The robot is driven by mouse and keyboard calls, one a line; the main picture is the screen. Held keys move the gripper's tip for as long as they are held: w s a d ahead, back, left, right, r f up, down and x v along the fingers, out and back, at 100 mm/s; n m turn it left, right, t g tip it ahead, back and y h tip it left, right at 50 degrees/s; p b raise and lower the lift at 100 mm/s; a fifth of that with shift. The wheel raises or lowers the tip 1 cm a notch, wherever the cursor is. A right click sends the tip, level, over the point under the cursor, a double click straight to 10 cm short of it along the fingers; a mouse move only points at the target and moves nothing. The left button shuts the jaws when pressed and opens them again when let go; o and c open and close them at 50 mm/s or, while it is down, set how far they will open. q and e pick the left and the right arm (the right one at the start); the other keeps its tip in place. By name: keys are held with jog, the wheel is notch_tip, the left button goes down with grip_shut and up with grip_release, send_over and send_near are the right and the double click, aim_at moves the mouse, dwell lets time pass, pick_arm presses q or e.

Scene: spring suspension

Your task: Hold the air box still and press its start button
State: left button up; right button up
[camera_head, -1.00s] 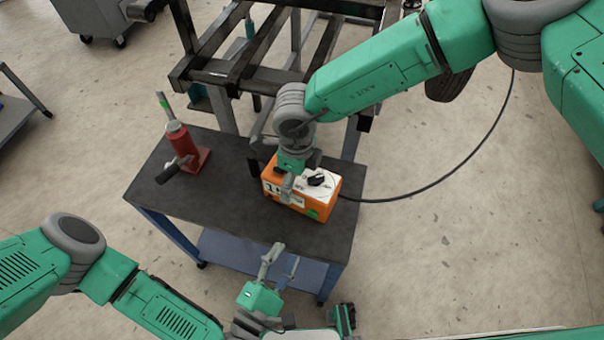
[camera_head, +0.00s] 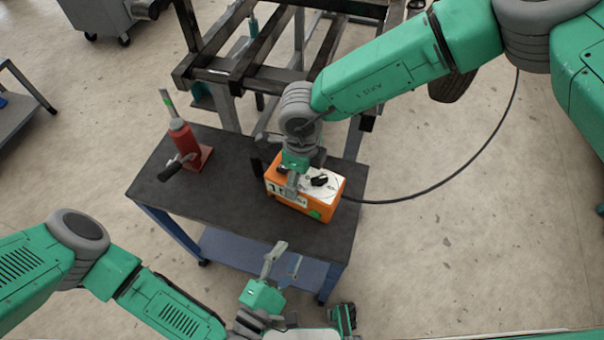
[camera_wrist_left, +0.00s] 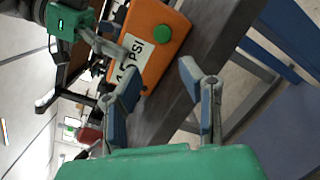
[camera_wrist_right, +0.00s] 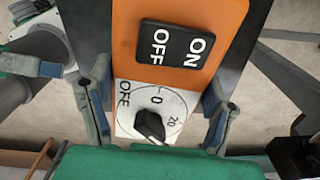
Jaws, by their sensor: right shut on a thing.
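The orange air box (camera_head: 326,213) stands on the dark table top, with a white dial panel and black knob (camera_head: 320,180) on top. Its round green button (camera_wrist_left: 160,33) faces my left gripper and shows beside the white "PSI" label in the left wrist view. My right gripper (camera_head: 293,186) comes from above and is shut on the air box, one finger on each side of it in the right wrist view (camera_wrist_right: 155,108). That view also shows a black ON/OFF switch (camera_wrist_right: 171,44). My left gripper (camera_head: 281,258) is open and empty, in front of the box and apart from it.
A red bottle jack (camera_head: 186,145) stands on the table (camera_head: 230,205) at the left of the box. A dark metal frame (camera_head: 240,70) stands behind the table. A black hose (camera_head: 440,185) runs from the box to the right. The table's front left is clear.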

pick_arm(q)
jog(key=shift+d, duration=0.15)
jog(key=shift+d, duration=0.2)
grip_shut()
dwell(0.9)
